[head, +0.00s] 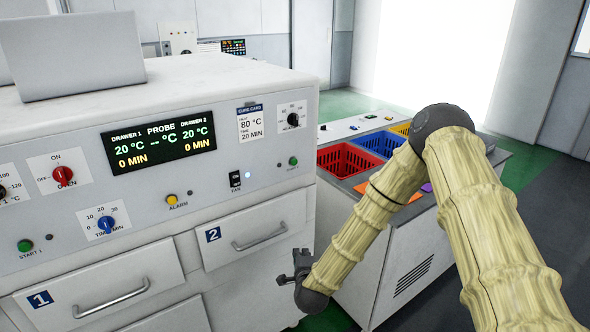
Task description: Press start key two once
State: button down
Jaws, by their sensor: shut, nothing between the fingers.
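Start key two (293,161) is a small green round button at the right end of the oven's front panel, above drawer 2. Its label is too small to read clearly, and a small dark lamp sits to its left. My gripper (287,278) is shut and empty at the end of my sleeved arm. In the picture it is well below the key, right of the drawer 2 handle, and apart from the key. Start key one (25,246) is a similar green button at the panel's lower left.
The panel also holds a display (159,143), a red oven knob (63,176), a blue timer knob (106,225), a yellow alarm button (171,200) and a fan switch (235,179). Drawer handles (260,237) stick out. A bench with a red crate (347,160) stands to the right.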

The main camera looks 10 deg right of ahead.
aim_at(294, 162)
jog(key=w+d+r+m+t+h+p, duration=0.1)
jog(key=w+d+r+m+h, duration=0.2)
jog(key=r, duration=0.7)
jog(key=w+d+r+m+t+h+p, duration=0.1)
jog(key=w+d+r+m, duration=0.4)
jog(key=r, duration=0.5)
jog(key=w+m+h+p, duration=0.1)
jog(key=m+h, duration=0.1)
jog(key=shift+w+d+r+m+t, duration=0.2)
jog(key=shift+w+r+m+t, duration=0.1)
jog(key=w+a+b, duration=0.1)
jog(key=w+a, duration=0.2)
jog(key=w, duration=0.5)
jog(key=shift+w, duration=0.15)
jog(key=shift+w+a+f+b, duration=0.15)
jog(key=shift+w+b, duration=0.1)
jog(key=shift+b, duration=0.45)
